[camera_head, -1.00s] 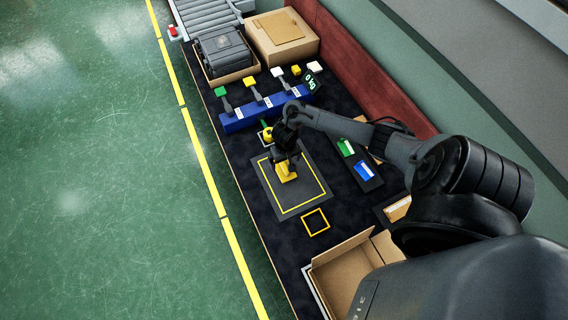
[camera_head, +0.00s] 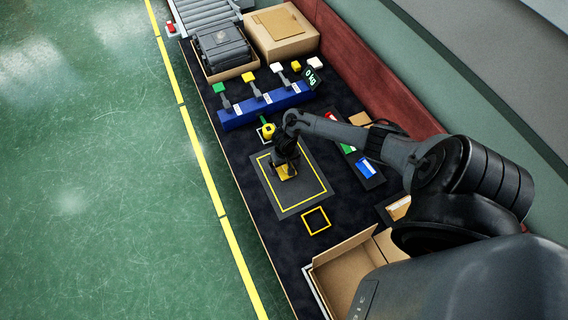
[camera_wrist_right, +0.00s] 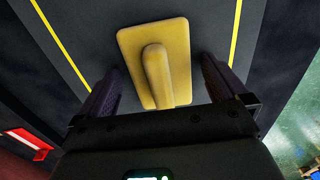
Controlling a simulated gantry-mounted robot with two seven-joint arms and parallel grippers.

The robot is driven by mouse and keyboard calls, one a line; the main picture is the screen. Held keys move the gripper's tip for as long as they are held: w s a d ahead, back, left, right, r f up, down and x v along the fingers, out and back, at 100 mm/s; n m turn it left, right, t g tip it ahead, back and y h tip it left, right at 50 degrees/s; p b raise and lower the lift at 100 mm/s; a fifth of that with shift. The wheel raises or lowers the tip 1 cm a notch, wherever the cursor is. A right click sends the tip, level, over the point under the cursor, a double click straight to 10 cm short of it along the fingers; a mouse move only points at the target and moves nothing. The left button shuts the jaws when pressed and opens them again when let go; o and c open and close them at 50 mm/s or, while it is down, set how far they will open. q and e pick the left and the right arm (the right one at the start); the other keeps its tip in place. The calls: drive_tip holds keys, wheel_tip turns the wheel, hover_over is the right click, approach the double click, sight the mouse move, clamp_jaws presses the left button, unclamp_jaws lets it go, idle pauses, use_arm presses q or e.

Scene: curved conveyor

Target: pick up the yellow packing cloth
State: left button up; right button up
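The yellow packing cloth (camera_head: 291,170) lies on the dark mat (camera_head: 310,165) with the yellow outline, partly hidden by my right gripper (camera_head: 284,168). In the right wrist view the cloth (camera_wrist_right: 181,62) is a flat yellow rectangle with a raised ridge along its middle. My right gripper (camera_wrist_right: 160,88) is open, its two dark fingers on either side of the ridge with visible gaps. It holds nothing. My left gripper is not in view.
A blue rack (camera_head: 238,117) with colored tags stands beyond the mat, with a round yellow item (camera_head: 268,131) before it. An open carton (camera_head: 340,275) stands near. A case in a tray (camera_head: 208,72) and a closed box (camera_head: 283,47) are at the back.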

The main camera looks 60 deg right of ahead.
sight(286, 165)
drive_tip(key=c, duration=1)
drive_tip(key=shift+r, duration=0.1)
drive_tip(key=shift+r+p, duration=0.3)
drive_tip(key=shift+r, duration=0.2)
drive_tip(key=r+p, duration=0.1)
drive_tip(key=r, duration=0.1)
drive_tip(key=r+p, duration=0.1)
drive_tip(key=shift+s+a+r, duration=0.15)
drive_tip(key=shift+s+r, duration=0.2)
drive_tip(key=shift+s, duration=0.05)
drive_tip(key=s+a+r+p, duration=0.3)
drive_tip(key=s+r, duration=0.3)
drive_tip(key=s, duration=0.4)
drive_tip(key=shift+a+p, duration=0.3)
drive_tip(key=shift+a, duration=0.3)
